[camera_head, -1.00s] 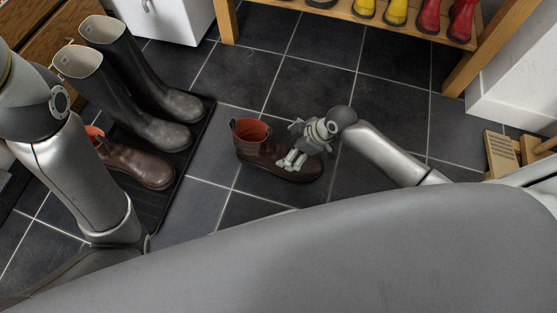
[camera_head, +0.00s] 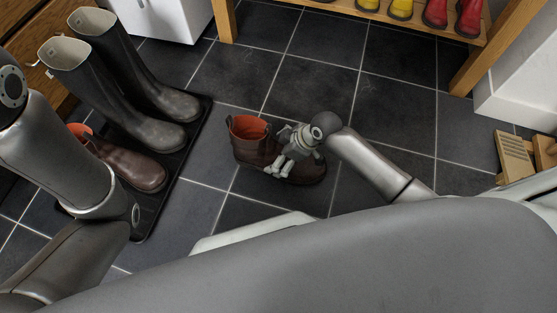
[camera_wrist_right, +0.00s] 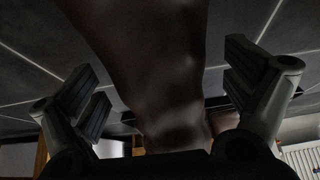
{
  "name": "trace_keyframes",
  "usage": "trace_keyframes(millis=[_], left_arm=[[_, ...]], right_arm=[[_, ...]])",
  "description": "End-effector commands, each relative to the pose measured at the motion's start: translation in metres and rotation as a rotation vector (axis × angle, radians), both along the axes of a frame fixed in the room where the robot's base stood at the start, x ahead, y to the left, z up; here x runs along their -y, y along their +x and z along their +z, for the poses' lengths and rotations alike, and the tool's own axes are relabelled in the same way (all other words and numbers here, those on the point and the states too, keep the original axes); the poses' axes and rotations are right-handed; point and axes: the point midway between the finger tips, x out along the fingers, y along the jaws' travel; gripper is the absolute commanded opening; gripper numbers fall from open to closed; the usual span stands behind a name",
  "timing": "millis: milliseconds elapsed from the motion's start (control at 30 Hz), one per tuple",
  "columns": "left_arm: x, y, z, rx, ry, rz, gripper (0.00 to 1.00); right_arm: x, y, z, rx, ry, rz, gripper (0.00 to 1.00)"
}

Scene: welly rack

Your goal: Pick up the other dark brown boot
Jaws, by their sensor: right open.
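A dark brown ankle boot (camera_head: 252,150) with an orange-red lining stands upright on the dark floor tiles in the head view. My right gripper (camera_head: 280,170) is over its foot part, coming in from the right. In the right wrist view the boot (camera_wrist_right: 165,75) fills the middle, between the open fingers of my right gripper (camera_wrist_right: 165,95), with a gap on each side. The other dark brown boot (camera_head: 138,170) stands on the black tray (camera_head: 180,165) at the left, partly hidden by my left arm. My left gripper is not in view.
Two tall black wellies (camera_head: 125,100) stand on the tray behind the brown boot. A wooden rack (camera_head: 415,17) with yellow and red boots is at the top. A wooden brush-like object (camera_head: 515,158) lies at the right. The tiles around the loose boot are clear.

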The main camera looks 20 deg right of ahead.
Motion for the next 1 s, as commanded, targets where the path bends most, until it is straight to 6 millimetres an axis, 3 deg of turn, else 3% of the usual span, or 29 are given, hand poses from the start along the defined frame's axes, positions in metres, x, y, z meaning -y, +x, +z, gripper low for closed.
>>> trace_keyframes(millis=[133, 667, 1000], left_arm=[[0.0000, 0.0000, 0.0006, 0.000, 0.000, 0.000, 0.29], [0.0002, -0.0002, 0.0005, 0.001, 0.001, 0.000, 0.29], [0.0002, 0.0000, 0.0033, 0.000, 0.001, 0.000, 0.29]], right_arm=[[0.0000, 0.0000, 0.0007, 0.000, 0.000, 0.000, 0.97], [0.0000, -0.0005, 0.0003, -0.001, 0.000, 0.000, 0.29], [-0.0006, 0.0004, 0.0040, 0.002, 0.002, 0.000, 0.28]])
